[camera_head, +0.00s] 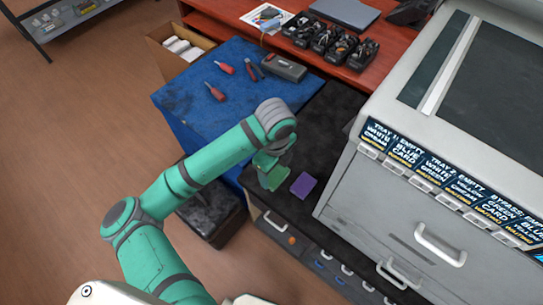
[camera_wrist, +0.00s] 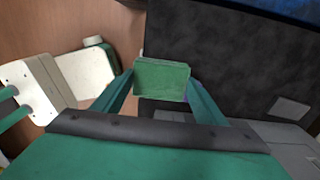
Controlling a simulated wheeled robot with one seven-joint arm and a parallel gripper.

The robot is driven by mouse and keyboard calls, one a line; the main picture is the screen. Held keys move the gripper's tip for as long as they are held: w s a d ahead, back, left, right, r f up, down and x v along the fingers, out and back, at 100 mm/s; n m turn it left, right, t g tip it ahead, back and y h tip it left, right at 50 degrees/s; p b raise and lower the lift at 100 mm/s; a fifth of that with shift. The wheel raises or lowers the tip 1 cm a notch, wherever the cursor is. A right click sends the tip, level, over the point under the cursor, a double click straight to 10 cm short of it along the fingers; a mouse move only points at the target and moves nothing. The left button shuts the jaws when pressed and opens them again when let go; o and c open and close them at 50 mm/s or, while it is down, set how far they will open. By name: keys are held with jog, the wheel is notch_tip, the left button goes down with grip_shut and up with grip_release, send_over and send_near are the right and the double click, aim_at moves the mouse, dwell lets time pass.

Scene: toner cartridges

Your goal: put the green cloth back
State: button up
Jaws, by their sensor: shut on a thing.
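The green cloth (camera_head: 274,177) is a small folded block in the head view, at the left edge of the black worktop (camera_head: 325,125). In the wrist view the green cloth (camera_wrist: 161,79) sits between the fingertips. My gripper (camera_head: 266,163) is shut on it and points down; in the wrist view the fingers (camera_wrist: 160,95) press its two sides. I cannot tell whether the cloth touches the worktop. A purple cloth (camera_head: 303,185) lies flat just right of the green one.
The grey printer (camera_head: 385,205) with tray labels stands close on the right. A blue-covered table (camera_head: 185,95) with screwdrivers, pliers and a grey device is behind left. Black cartridges (camera_head: 325,38) line the red desk (camera_head: 390,58). Drawers (camera_head: 300,245) are under the worktop.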

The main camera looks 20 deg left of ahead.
jog(key=w+a+f, duration=0.1)
jog(key=w+f, duration=0.1)
jog(key=w, duration=0.1)
jog(key=w+a+f, duration=0.1)
jog(key=w+f, duration=0.2)
jog(key=w+a+f, duration=0.2)
jog(key=w, duration=0.1)
jog(key=shift+a+f, duration=0.1)
jog(key=shift+f, duration=0.05)
jog(key=shift+w+a+f, duration=0.2)
jog(key=shift+w+f, duration=0.2)
jog(key=shift+f, duration=0.25)
jog(key=shift+w+f, duration=0.1)
jog(key=shift+f, duration=1.5)
jog(key=o, duration=0.6)
jog(key=shift+f, duration=0.15)
jog(key=o, duration=0.4)
